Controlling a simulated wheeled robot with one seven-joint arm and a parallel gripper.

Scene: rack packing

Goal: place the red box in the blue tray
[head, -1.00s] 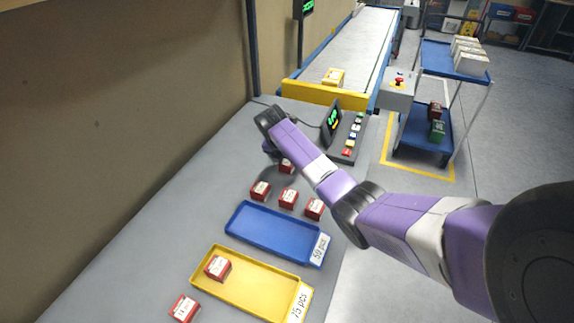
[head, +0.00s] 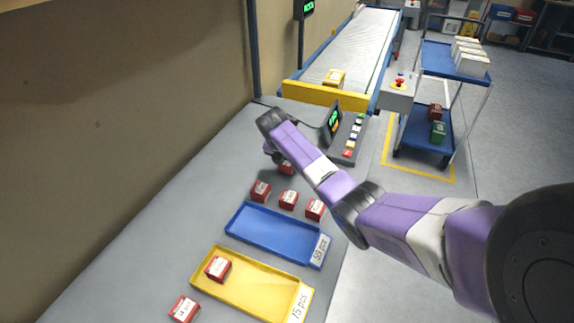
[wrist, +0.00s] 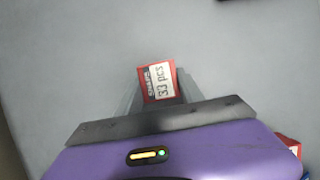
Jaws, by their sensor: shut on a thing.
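My gripper (wrist: 160,92) is shut on a red box (wrist: 158,79) with a white "33 pcs" label, seen between the fingers in the wrist view. In the head view this red box (head: 286,168) shows partly behind my arm, at the far part of the grey table; the fingers are mostly hidden there. I cannot tell whether the box touches the table. The blue tray (head: 240,233) is empty, with a "50 pcs" label on its right end. It lies nearer than the held box.
Several other red boxes are about: three (head: 288,198) stand in a row just behind the blue tray, one (head: 218,268) is in the yellow tray (head: 248,296), and one (head: 184,309) is on the table beside it. A control panel (head: 349,137) stands at the far right edge.

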